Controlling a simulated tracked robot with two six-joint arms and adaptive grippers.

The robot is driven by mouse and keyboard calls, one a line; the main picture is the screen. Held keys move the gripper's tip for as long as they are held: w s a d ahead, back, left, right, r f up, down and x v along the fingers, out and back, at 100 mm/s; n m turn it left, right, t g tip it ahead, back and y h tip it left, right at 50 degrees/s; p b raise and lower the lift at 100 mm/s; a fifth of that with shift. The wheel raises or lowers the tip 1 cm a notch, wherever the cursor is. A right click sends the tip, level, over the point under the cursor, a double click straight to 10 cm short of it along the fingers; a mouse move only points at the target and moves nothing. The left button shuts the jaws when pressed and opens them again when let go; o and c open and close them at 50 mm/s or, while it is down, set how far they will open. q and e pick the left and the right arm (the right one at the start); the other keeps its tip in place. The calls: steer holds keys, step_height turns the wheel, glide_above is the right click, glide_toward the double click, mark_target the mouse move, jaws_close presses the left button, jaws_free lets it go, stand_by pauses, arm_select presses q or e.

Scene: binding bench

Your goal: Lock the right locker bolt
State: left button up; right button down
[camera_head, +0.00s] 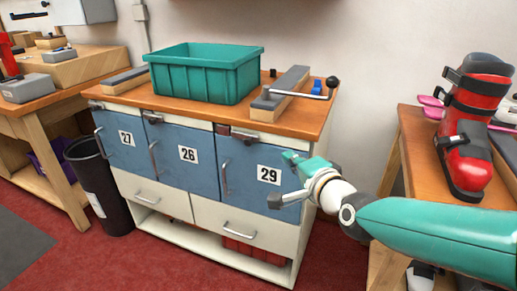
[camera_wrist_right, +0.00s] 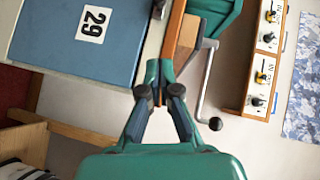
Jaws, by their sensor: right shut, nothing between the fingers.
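The right locker is the blue door labelled 29 (camera_head: 250,180), at the right end of the cabinet. A metal bolt (camera_head: 243,137) sits at the top edge of that door, and I cannot tell its exact position. My right gripper (camera_head: 291,157) is in front of the door's upper right corner, to the right of the bolt. In the right wrist view the gripper (camera_wrist_right: 159,78) is shut and empty. A dark metal part at the top of that view (camera_wrist_right: 158,9) may be the bolt, apart from the fingers. My left gripper is not in view.
A teal bin (camera_head: 205,80) and a clamp with a lever (camera_head: 300,93) stand on the cabinet's wooden top. Doors 27 (camera_head: 124,150) and 26 (camera_head: 180,165) lie to the left. A bench with a red boot (camera_head: 468,165) stands at right.

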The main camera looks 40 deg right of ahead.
steer(key=shift+w, duration=0.1)
glide_toward(252, 140)
steer(key=w+d, duration=0.3)
steer(key=d, duration=0.1)
steer(key=shift+w+a+f, duration=0.35)
steer(key=shift+w+a, duration=0.05)
steer(key=shift+w, duration=0.2)
steer(key=shift+w+a+f, duration=0.35)
steer(key=shift+w+a, duration=0.1)
steer(key=shift+w, duration=0.2)
steer(key=shift+w+a+f, duration=0.15)
steer(key=shift+w+a, duration=0.05)
steer(key=shift+w, duration=0.15)
steer(key=shift+d, duration=0.1)
